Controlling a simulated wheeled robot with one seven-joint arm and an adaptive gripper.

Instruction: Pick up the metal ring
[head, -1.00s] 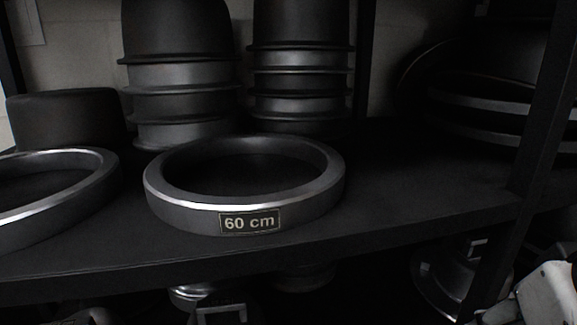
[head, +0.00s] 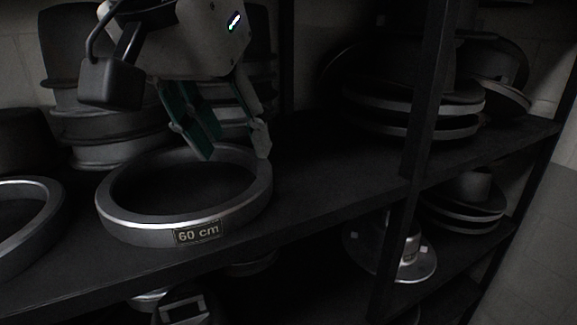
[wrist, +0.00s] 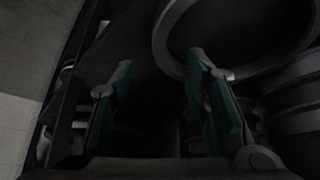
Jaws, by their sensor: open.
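The metal ring (head: 150,231) lies flat on a dark shelf, with a "60 cm" label on its front. My gripper (head: 236,154) is above the ring's back right rim, fingers pointing down, open and empty. In the head view the fingertips overlap the far right part of the rim; I cannot tell whether they touch it. In the wrist view the ring (wrist: 165,40) is at the upper right, beyond the open green-padded fingers of my gripper (wrist: 160,75). Part of the rim is hidden behind a finger.
A second ring (head: 52,212) lies on the shelf at the left. Stacked hat forms (head: 110,135) stand behind the ring. A dark upright post (head: 424,110) rises to the right, with stacked discs (head: 440,128) behind it. The shelf (head: 330,180) right of the ring is bare.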

